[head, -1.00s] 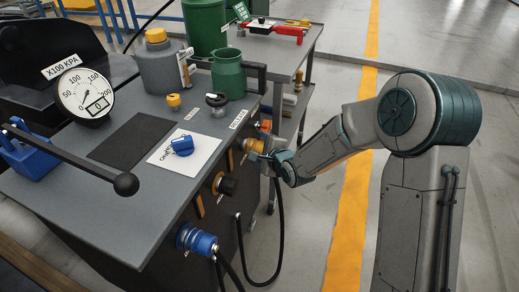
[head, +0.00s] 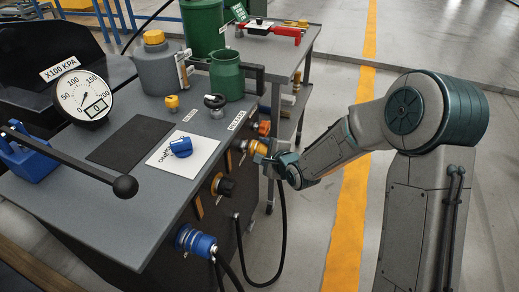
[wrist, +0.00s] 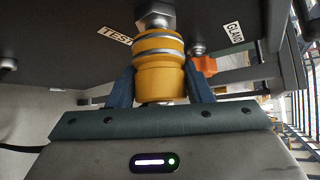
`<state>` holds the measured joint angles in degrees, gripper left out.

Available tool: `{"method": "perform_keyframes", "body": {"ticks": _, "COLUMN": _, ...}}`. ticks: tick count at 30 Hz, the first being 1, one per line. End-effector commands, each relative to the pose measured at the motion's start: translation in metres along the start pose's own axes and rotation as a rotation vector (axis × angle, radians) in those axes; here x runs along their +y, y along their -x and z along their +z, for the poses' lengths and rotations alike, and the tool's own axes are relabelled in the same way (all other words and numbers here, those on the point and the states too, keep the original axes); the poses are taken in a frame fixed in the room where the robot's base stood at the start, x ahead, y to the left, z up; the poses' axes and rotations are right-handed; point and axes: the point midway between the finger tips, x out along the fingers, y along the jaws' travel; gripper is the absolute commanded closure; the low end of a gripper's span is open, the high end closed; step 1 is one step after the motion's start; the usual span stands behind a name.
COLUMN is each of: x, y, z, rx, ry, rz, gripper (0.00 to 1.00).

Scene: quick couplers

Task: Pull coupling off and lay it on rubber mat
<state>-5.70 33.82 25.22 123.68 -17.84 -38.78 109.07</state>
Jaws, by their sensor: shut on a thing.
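The yellow coupling (head: 257,147) is at the front side of the grey bench, in line with a metal fitting (wrist: 155,18) on the panel. My gripper (head: 268,156) is shut on it, with a blue-grey finger on each side in the wrist view (wrist: 160,90). The coupling (wrist: 160,65) points at the fitting; I cannot tell whether it is still joined to it. A black hose (head: 283,230) hangs below my gripper. The black rubber mat (head: 115,152) lies flat and bare on the bench top.
Next to the mat is a white card (head: 205,150) with a blue cap (head: 181,147). A black-knobbed lever (head: 125,186) reaches over the front left. A gauge (head: 84,95), grey can (head: 160,70) and green jug (head: 227,75) stand behind. An orange fitting (wrist: 206,66) is beside the coupling.

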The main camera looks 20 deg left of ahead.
Motion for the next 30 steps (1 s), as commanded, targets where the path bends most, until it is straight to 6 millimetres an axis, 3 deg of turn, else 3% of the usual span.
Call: {"method": "perform_keyframes", "body": {"ticks": 30, "x": -0.001, "y": 0.019, "z": -0.018, "rx": -0.002, "ry": 0.001, "rz": -0.003, "gripper": 0.81}}
